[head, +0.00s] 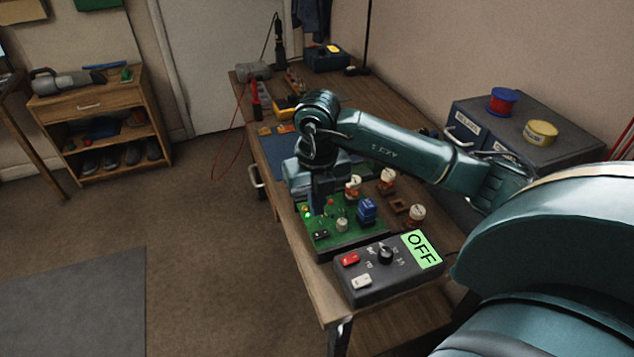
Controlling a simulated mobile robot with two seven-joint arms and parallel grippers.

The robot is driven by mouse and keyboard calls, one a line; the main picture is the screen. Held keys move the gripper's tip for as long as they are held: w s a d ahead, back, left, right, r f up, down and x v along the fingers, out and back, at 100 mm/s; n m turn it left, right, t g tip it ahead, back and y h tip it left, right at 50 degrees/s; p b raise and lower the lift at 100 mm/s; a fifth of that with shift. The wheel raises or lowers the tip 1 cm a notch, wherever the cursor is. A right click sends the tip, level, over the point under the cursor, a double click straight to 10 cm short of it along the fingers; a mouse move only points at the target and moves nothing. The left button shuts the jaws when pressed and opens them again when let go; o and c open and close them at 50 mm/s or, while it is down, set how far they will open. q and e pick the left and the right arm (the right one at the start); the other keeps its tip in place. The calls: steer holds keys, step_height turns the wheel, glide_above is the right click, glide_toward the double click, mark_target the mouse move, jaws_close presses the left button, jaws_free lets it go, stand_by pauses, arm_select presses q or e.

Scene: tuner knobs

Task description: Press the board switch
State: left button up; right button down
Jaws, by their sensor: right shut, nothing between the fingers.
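The green circuit board (352,240) lies near the left edge of the wooden bench, with small parts on it. A small dark part (320,235) with pale marks sits at its front left; I cannot tell for certain whether it is the board switch. A small light (306,213) glows at the board's left side. My right gripper (318,208) points down over the left part of the board, shut and empty. It hides part of the board behind it, and I cannot tell whether its tips touch anything. My left gripper is out of view.
A dark control box (372,287) stands in front of the board, with a black knob, red and white buttons and a green display reading OFF. Several knobs (388,178) stand right of the board. A grey drawer cabinet (480,118) is at the right.

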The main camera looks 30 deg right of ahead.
mark_target(317, 233)
step_height(317, 233, down, 6)
steer(key=shift+p, duration=0.3)
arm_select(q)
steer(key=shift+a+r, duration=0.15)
arm_select(e)
steer(key=shift+f, duration=0.15)
